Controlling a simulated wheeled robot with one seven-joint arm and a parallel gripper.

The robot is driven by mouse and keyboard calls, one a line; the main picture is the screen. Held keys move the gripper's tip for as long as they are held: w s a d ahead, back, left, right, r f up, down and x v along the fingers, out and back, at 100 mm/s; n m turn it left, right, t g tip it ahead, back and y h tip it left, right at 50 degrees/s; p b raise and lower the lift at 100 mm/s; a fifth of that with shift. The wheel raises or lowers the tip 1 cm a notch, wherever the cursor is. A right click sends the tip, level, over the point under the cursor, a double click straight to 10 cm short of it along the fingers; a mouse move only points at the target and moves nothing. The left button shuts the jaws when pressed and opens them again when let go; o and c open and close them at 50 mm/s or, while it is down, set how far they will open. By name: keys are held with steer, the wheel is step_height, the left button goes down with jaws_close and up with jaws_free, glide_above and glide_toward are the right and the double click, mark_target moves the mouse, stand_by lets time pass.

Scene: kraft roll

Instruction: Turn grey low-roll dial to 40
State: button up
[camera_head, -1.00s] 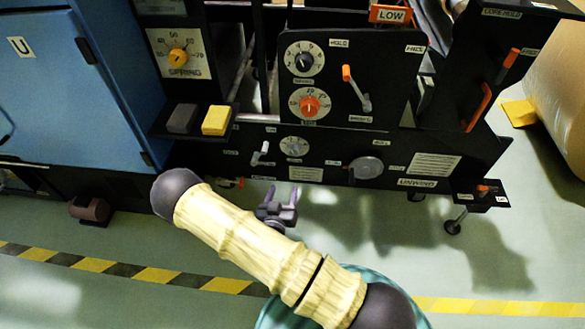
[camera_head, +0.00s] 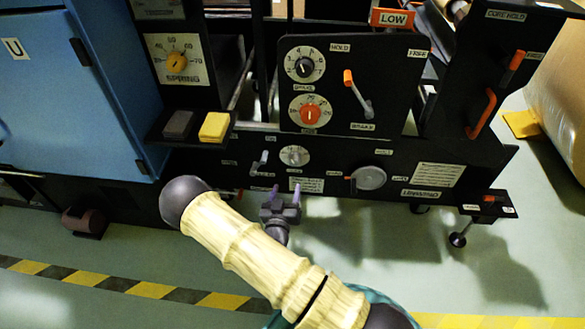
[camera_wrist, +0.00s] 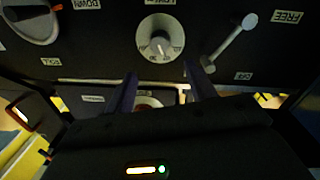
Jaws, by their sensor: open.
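The grey dial (camera_head: 294,155) sits on the low black panel, a round grey knob on a pale scale plate. It also shows large and apparently upside down in the wrist view (camera_wrist: 160,36). My gripper (camera_head: 286,191) is open and empty, just below the dial in the head view. In the wrist view its two fingers (camera_wrist: 160,76) stand apart, short of the dial in the picture. It does not appear to touch the knob.
A small lever (camera_head: 260,162) is left of the dial, and a grey disc handle (camera_head: 369,178) is to its right. An orange dial (camera_head: 310,112) is above. A shelf with a yellow block (camera_head: 214,127) juts out at upper left.

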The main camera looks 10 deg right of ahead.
mark_target(293, 163)
steer(key=b+x, duration=0.4)
steer(key=x, duration=0.6)
steer(key=shift+w+f, duration=0.1)
steer(key=shift+w+d, duration=0.25)
steer(key=shift+w, duration=0.3)
steer(key=c, duration=1)
